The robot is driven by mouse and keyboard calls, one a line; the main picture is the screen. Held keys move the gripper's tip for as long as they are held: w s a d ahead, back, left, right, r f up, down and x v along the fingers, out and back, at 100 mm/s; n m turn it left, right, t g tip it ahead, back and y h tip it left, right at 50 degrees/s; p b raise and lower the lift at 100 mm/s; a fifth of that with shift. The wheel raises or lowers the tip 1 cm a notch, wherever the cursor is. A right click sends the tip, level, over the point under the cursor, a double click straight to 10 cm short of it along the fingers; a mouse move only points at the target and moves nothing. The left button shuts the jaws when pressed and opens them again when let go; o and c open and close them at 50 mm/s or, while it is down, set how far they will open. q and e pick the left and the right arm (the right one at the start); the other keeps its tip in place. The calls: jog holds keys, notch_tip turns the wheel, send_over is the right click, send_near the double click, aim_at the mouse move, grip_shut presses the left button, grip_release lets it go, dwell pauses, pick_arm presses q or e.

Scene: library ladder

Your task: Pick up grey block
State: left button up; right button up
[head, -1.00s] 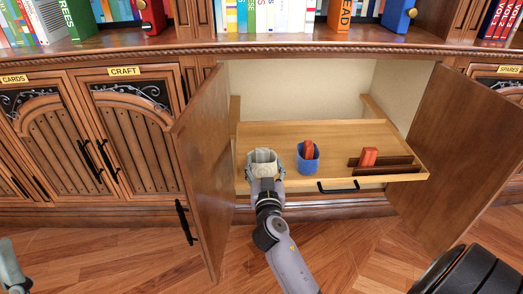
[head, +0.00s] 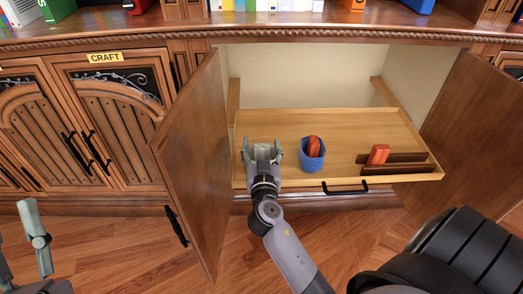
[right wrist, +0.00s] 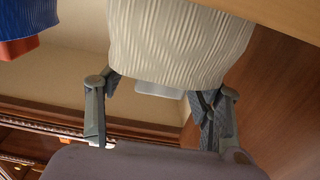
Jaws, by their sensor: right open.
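A pale ribbed cup (right wrist: 185,42) fills the top of the right wrist view, which looks upside down. A light grey block (right wrist: 160,90) pokes out past its rim, mostly hidden by the cup. In the head view the cup is largely covered by my right gripper (head: 262,152), at the left front of the pulled-out tray (head: 275,128). In the right wrist view my right gripper (right wrist: 160,105) is open, with its fingers on either side of the block. Contact is not clear. Part of my left gripper (head: 36,235) shows at the left edge; its jaws are unclear.
A blue cup (head: 312,160) with a red block (head: 314,146) stands just right of my right gripper. Another red block (head: 378,154) sits between dark brown strips (head: 405,168). Open cabinet doors (head: 190,165) (head: 475,130) flank the tray.

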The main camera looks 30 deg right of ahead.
pick_arm(q)
jog(key=shift+s, duration=0.1)
pick_arm(e)
jog(key=shift+c, duration=0.3)
jog(key=c, duration=1.2)
jog(key=shift+r, duration=0.15)
